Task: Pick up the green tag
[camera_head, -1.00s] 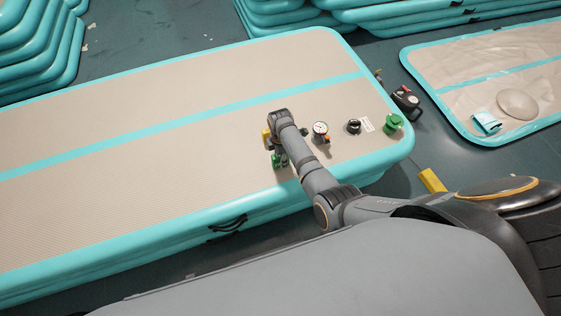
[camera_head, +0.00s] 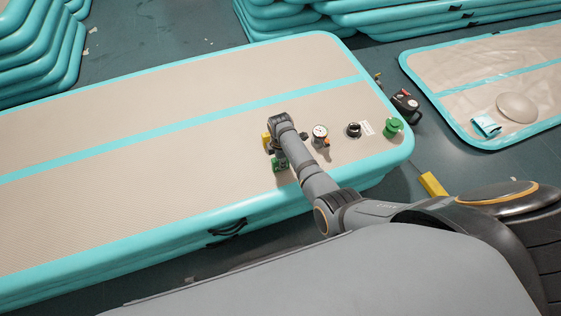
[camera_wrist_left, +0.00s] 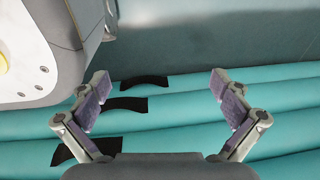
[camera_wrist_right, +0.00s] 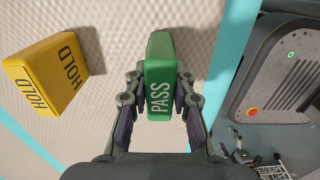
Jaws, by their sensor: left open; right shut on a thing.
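The green tag (camera_wrist_right: 160,55), marked PASS, stands between the fingers of my right gripper (camera_wrist_right: 159,82) in the right wrist view. That gripper is shut on it, with a finger on each side. In the head view the green tag (camera_head: 281,164) shows small below the end of my right arm, over the beige mat; I cannot tell whether it still touches the mat. My left gripper (camera_wrist_left: 159,84) is open and empty in the left wrist view, over the side of a stack of turquoise tracks.
A yellow HOLD tag (camera_wrist_right: 48,75) stands close to the left of the green tag. On the mat (camera_head: 150,120), a gauge (camera_head: 320,131), a black cap (camera_head: 353,130) and a green valve (camera_head: 392,127) stand to the right. The mat's left part is clear.

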